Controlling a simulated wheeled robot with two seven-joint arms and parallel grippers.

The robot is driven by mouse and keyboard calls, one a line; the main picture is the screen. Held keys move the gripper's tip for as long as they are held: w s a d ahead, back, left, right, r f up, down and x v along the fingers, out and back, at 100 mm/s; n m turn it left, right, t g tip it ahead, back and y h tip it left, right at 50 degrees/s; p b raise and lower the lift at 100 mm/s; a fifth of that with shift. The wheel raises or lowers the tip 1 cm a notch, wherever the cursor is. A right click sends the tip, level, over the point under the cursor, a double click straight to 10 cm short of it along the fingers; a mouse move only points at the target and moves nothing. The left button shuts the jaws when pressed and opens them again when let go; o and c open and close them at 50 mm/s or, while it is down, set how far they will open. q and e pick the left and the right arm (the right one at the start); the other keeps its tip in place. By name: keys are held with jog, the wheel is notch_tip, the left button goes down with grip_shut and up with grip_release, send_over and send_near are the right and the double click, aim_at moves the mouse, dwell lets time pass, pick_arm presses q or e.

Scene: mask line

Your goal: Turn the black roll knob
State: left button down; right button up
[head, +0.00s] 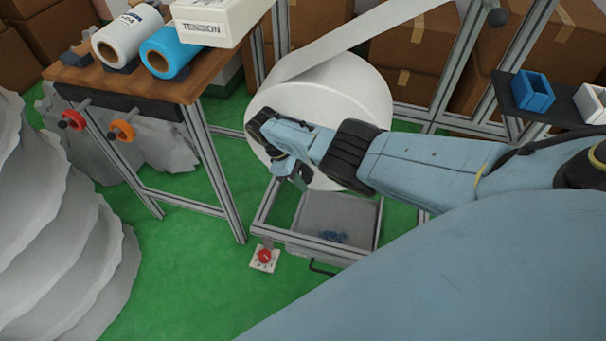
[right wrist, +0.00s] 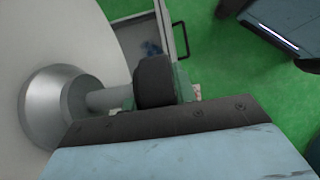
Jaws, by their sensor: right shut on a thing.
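The black roll knob (right wrist: 153,82) shows in the right wrist view. It sits on the end of a grey shaft that comes out of the metal hub (right wrist: 52,105) of the big white roll. My right gripper (head: 291,172) is shut on the knob, in front of the roll's face. In the head view the white roll (head: 350,85) stands in a metal frame, and my gripper and wrist hide the knob. The finger tips are mostly hidden in both views. My left gripper is not in view.
A wooden-topped table (head: 185,88) at the left carries a white roll, a blue roll (head: 172,50) and a white TENSION box (head: 215,20). Red (head: 72,119) and orange knobs (head: 121,130) stick out below it. A grey bin (head: 335,215) and red button (head: 264,256) are below my gripper.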

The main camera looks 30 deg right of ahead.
jog(key=shift+s+a+f, duration=0.25)
jog(key=shift+s+a, duration=0.05)
jog(key=shift+c, duration=0.2)
jog(key=o, duration=0.9)
jog(key=shift+r, duration=0.1)
jog(key=shift+w+d, duration=0.1)
jog(key=shift+w, duration=0.05)
jog(key=shift+r, duration=0.1)
jog(key=shift+w+r, duration=0.1)
jog(key=shift+r, duration=0.05)
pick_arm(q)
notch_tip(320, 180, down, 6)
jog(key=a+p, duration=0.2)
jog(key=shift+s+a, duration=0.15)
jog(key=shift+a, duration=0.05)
pick_arm(e)
jog(key=v, duration=1.3)
